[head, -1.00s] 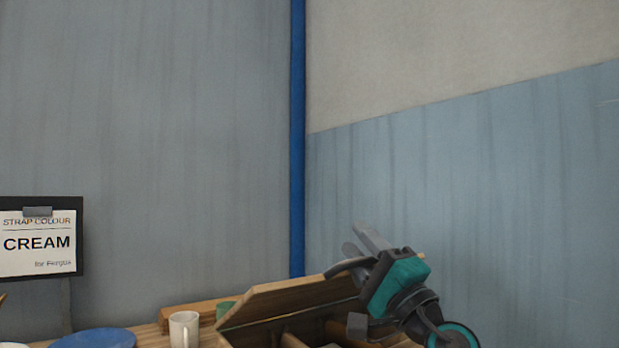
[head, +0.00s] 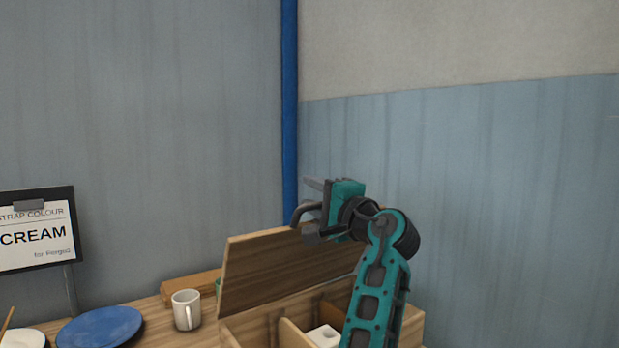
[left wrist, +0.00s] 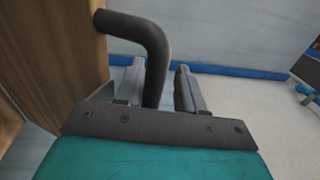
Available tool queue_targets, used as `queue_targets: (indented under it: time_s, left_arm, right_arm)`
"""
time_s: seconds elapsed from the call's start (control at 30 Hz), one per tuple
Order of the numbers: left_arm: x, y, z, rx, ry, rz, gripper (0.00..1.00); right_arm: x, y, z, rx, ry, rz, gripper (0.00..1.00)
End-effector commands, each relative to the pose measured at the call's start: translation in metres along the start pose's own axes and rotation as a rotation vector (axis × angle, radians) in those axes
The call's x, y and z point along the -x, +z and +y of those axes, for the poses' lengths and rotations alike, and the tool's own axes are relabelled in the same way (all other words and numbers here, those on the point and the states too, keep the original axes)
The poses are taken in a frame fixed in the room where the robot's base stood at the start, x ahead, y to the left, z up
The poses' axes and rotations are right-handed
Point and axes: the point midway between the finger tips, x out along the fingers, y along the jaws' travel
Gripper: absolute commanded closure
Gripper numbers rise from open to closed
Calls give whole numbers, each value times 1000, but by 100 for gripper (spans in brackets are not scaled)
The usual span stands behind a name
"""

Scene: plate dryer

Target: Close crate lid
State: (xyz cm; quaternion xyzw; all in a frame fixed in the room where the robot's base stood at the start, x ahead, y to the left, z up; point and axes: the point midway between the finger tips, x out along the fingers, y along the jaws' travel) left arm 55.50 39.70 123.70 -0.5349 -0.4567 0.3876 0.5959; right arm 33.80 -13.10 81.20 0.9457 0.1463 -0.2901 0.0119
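The wooden crate (head: 253,325) stands on the table at lower centre in the head view. Its lid (head: 290,268) is raised, standing steeply above the open, divided box. My left gripper (head: 318,208) is at the lid's top edge, at the dark curved lid handle (head: 297,213). In the left wrist view the handle (left wrist: 153,50) runs from the lid's wooden face (left wrist: 55,60) down between the two fingers of the left gripper (left wrist: 160,88), close to both. My left arm hides the crate's right part. My right gripper is not in view.
A white mug (head: 186,309) stands left of the crate, with a blue plate (head: 98,327) further left. A wooden block (head: 192,288) lies behind the mug. A sign reading CREAM (head: 35,235) stands at far left. A white item (head: 324,336) sits in a crate compartment.

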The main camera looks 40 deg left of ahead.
Motion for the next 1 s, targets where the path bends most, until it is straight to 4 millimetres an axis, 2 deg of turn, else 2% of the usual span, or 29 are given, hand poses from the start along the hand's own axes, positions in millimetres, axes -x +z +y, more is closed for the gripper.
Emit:
queue_targets:
  time_s: [0.03,0.5,1.0]
  left_arm:
    - [-1,0,-4,2,10,1,64]
    - [-2,-1,-1,2,29,2,64]
    - [32,-1,1,4,24,3,64]
  right_arm:
    - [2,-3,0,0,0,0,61]
    - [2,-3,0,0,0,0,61]
    - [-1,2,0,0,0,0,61]
